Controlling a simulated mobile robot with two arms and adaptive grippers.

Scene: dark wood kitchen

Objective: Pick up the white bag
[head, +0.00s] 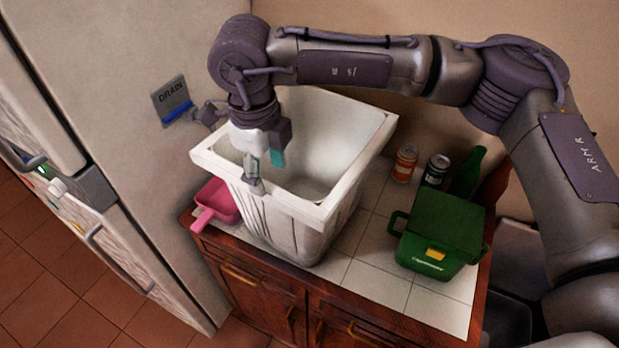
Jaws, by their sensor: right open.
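The white bag (288,229) looks like a stiff, open-topped, bin-shaped container with a wide rim. It stands upright on the tiled counter, left of centre in the head view, and its inside looks empty. My right gripper (265,170) reaches over it from above, with the fingers pointing down at the opening near the front-left rim. The fingers are apart and hold nothing. I cannot tell whether they touch the rim or lie on both sides of it. My left gripper is not in view.
A pink pan (219,201) lies close to the bag's left side. A green box (440,233) stands at the counter's right, with an orange can (404,164), a dark can (435,170) and a green bottle (468,172) behind. A pale fridge (120,130) borders the left.

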